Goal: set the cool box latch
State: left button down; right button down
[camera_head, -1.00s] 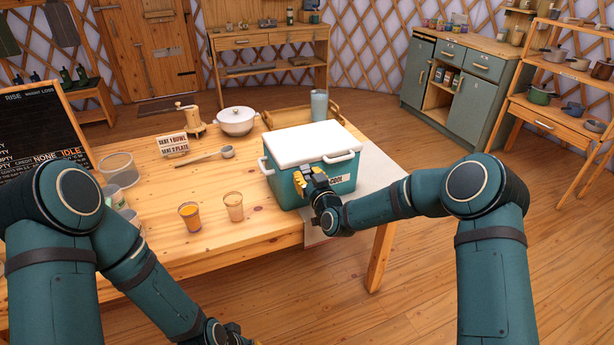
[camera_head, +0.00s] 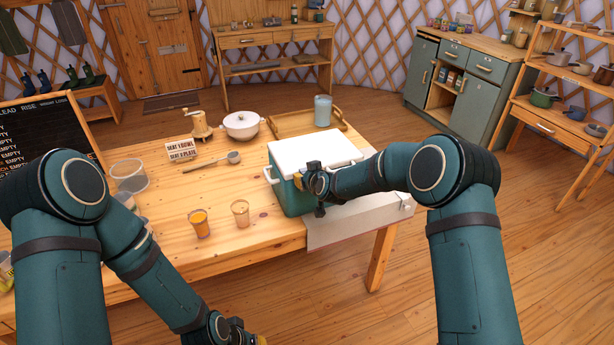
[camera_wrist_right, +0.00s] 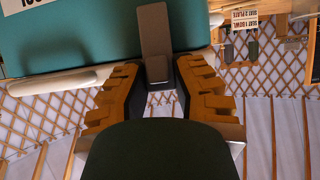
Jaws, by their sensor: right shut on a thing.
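The cool box (camera_head: 287,193) is teal with a white lid (camera_head: 315,148) that lies on top. It stands near the table's front right edge. My right gripper (camera_head: 299,180) is at its front face. In the right wrist view, a grey latch (camera_wrist_right: 155,32) crosses the teal face and the pale rim, with its end between my yellow-brown fingers (camera_wrist_right: 157,90). The right gripper is shut on the latch. In the head view, that gripper and arm hide the latch and much of the front. My left gripper (camera_head: 250,336) is low at the bottom edge, partly cut off, away from the box.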

jog(key=c, duration=0.9)
grip_release()
jog(key=shift+f, duration=0.1)
jog(key=v, duration=1.2)
jog(key=shift+w+d, duration=0.1)
jog(key=shift+c, duration=0.4)
